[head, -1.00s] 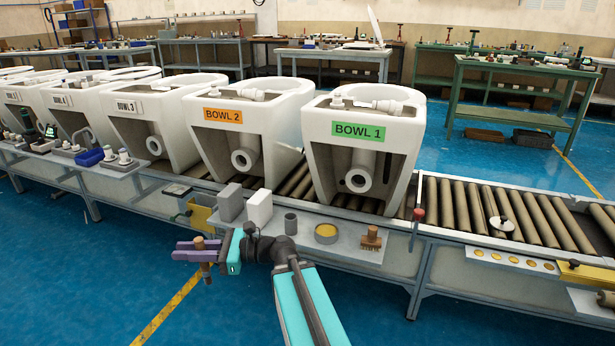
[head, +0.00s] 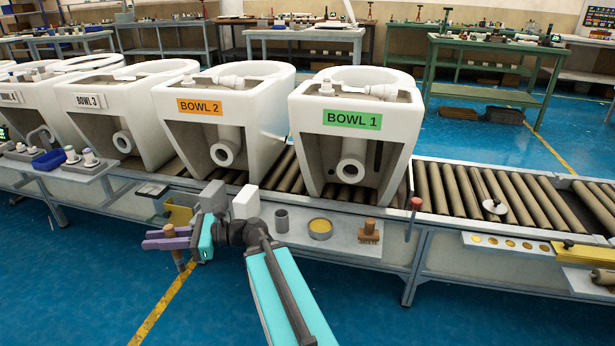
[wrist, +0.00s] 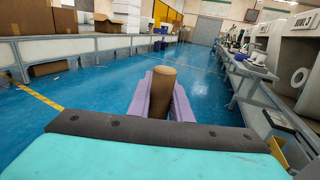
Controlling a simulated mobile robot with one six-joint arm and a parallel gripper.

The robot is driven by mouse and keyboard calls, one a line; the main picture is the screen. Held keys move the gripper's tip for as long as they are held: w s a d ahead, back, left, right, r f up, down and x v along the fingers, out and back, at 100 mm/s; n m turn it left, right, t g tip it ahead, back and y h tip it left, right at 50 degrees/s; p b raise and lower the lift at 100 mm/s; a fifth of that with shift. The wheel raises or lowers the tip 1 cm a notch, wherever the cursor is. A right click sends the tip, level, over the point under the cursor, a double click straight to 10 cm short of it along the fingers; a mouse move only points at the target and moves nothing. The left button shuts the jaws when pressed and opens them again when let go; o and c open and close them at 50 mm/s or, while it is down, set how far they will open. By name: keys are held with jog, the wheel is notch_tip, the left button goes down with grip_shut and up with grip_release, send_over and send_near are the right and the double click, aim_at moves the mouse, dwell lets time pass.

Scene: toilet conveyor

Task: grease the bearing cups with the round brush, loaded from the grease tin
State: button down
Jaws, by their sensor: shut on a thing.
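My gripper (head: 166,238) has purple fingers and is shut on a brown wooden-handled tool, apparently the round brush (head: 178,261). It holds it roughly upright over the floor in front of the bench, left of the grease tin. In the wrist view the brush's thick brown end (wrist: 162,82) stands between the fingers (wrist: 160,104); its bristles cannot be made out. The round grease tin (head: 320,229), with yellow contents, stands on the grey shelf below BOWL 1. Several round yellow spots, apparently the bearing cups (head: 510,243), lie in a row on a pale strip at the right.
A second wooden brush (head: 368,232), a grey cup (head: 281,221) and a white block (head: 246,202) share the shelf (head: 340,247) with the tin. A red-knobbed lever (head: 416,204) stands to their right. Toilet bowls line the roller conveyor (head: 455,197). The blue floor in front is clear.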

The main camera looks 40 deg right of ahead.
jog(key=s+d+r+m+t+h+p, duration=0.1)
jog(key=s+d+h+p, duration=0.1)
jog(key=d, duration=1.3)
jog(key=s+d+r+m+t+h+p, duration=0.1)
jog(key=s+d+m+t+h+p, duration=0.1)
jog(key=d, duration=1.2)
jog(key=s+d+r+m+t+h+p, duration=0.1)
jog(key=s+d+p, duration=0.3)
jog(key=d, duration=1.1)
jog(key=shift+s+d+r+m+t+h+p, duration=0.35)
jog(key=shift+s+m+t+h, duration=0.25)
jog(key=shift+s, duration=0.2)
jog(key=shift+f, duration=0.1)
notch_tip(320, 180, down, 6)
jog(key=b, duration=0.7)
jog(key=shift+f, duration=0.45)
